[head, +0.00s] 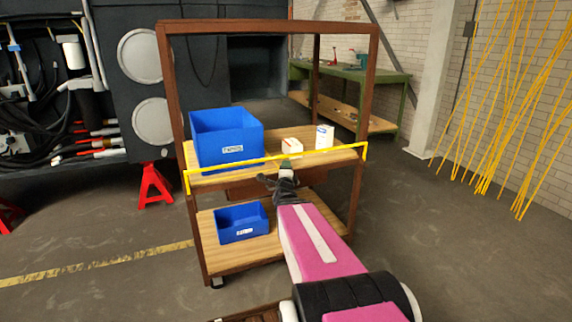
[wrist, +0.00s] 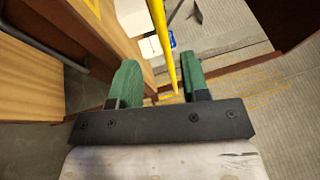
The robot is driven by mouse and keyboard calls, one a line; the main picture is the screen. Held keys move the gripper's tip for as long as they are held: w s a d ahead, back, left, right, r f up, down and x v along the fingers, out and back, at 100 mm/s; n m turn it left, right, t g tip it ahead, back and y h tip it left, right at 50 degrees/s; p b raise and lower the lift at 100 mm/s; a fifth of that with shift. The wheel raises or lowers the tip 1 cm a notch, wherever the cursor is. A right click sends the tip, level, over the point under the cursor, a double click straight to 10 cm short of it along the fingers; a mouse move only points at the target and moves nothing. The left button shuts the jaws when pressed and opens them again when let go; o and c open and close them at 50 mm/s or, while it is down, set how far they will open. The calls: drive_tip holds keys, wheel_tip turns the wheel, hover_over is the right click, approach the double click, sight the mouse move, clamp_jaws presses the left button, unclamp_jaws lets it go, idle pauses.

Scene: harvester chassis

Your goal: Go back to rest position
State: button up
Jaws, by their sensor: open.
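My gripper (head: 284,172) is at the end of my pink arm, stretched toward the front edge of the cart's upper shelf in the head view. In the wrist view my gripper (wrist: 160,85) shows two green fingers spread apart. A yellow rail (wrist: 165,45) shows between and beyond the fingers; I cannot tell whether it touches them. No object is held. The yellow rail (head: 235,165) runs along the front of the upper shelf in the head view.
The wooden cart (head: 172,100) holds a large blue bin (head: 228,142), a small white box (head: 292,145) and a white container (head: 324,138) above, and a small blue bin (head: 241,222) below. A red stand (head: 153,187) is left. Floor is clear at right (head: 450,240).

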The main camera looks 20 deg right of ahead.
drive_tip(key=shift+s+a+f, duration=0.15)
drive_tip(key=shift+s+a, duration=0.05)
drive_tip(key=shift+s, duration=0.3)
drive_tip(key=s+a+f+n+g+y, duration=0.2)
drive_tip(key=a+f+n+g+y, duration=0.5)
drive_tip(key=a+f+n, duration=0.45)
drive_tip(key=s+a+f+n+g, duration=0.2)
drive_tip(key=s+f+n+g, duration=0.2)
drive_tip(key=s, duration=0.4)
drive_tip(key=s+a+f+n+g, duration=0.2)
drive_tip(key=s+f+n+g, duration=0.3)
drive_tip(key=s+n+g, duration=0.2)
drive_tip(key=shift+s, duration=0.45)
